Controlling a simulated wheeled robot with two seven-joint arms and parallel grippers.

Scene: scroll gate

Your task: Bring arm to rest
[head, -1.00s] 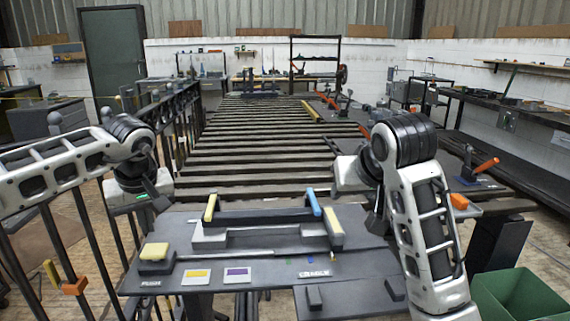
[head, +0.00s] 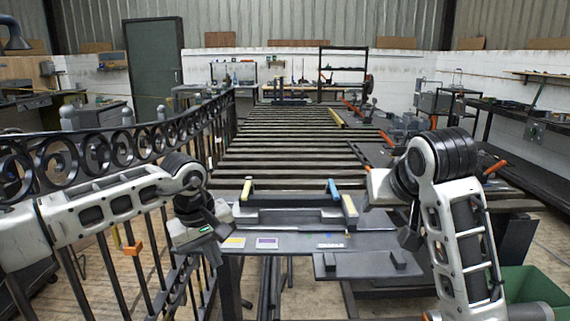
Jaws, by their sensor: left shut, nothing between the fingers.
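My left arm comes in from the left, in front of the scroll gate. Its gripper (head: 218,232) is shut and empty, beside the left end of the work plate (head: 375,264); I cannot tell whether it touches the plate. My right arm stands upright at the right. Its dark gripper (head: 410,237) hangs over the plate's right part, and its fingers are too unclear to tell open from shut. The black scroll gate (head: 118,150), with curled ironwork along its top, runs from the left edge toward the back.
A grey fixture (head: 290,217) with yellow and blue end pieces sits on the plate. A slatted bench (head: 285,150) stretches away behind it. An orange clamp (head: 132,248) is on the gate's bars. A green bin (head: 535,287) stands at lower right.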

